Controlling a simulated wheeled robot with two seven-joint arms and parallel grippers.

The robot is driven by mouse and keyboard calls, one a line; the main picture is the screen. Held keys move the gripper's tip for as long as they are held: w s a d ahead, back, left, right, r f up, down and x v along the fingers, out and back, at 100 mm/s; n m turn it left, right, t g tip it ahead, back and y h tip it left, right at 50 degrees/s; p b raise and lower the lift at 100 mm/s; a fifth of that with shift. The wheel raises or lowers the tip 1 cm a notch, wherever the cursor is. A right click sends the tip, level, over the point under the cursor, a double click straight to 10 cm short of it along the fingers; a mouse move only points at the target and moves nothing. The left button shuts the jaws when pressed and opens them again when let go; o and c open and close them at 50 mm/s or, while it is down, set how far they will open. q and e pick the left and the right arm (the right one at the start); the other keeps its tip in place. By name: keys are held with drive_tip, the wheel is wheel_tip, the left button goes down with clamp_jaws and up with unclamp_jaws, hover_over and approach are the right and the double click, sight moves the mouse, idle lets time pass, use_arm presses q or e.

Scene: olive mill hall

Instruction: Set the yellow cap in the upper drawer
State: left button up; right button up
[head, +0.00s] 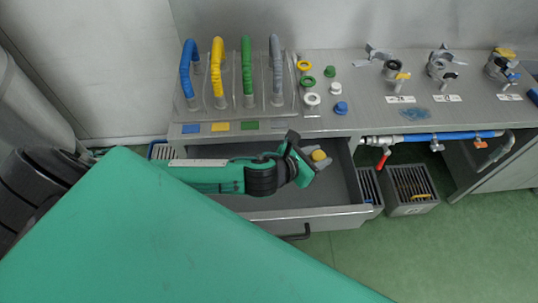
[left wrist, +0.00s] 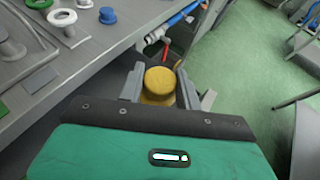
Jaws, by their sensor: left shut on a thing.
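The yellow cap (head: 319,155) is between the fingers of my left gripper (head: 317,158), which is shut on it. In the left wrist view the yellow cap (left wrist: 159,84) sits between the two grey fingers of my left gripper (left wrist: 160,88). The upper drawer (head: 320,211) is pulled out below the bench top, and its grey floor looks empty where it shows. My left gripper is over the right part of the open drawer; I cannot tell its exact height. My left arm hides part of the drawer. My right gripper is not in view.
The bench top (head: 350,112) carries coloured hoses on a rack (head: 180,100), several loose caps and rings, and metal valve fittings (head: 441,65) at the right. A blue pipe with a red handle (head: 384,158) runs below. Grated bins (head: 408,210) stand right of the drawer.

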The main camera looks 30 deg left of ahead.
use_arm(q)
drive_tip(key=w+a+f+m+g+h+b, duration=0.3)
drive_tip(key=w+a+f+m+h+b, duration=0.15)
drive_tip(key=w+f, duration=0.3)
drive_tip(key=shift+n+y, duration=0.35)
drive_tip(key=f, duration=0.5)
drive_tip(key=f+b, duration=0.1)
drive_tip(key=f, duration=0.4)
drive_tip(key=s+f, duration=0.1)
drive_tip(key=f, duration=0.4)
drive_tip(key=shift+f, duration=0.15)
drive_tip(key=shift+f+b, duration=0.4)
drive_tip(key=shift+f, duration=2)
drive_tip(key=shift+f, duration=0.2)
drive_tip(key=o, duration=1)
drive_tip(key=shift+r, duration=0.1)
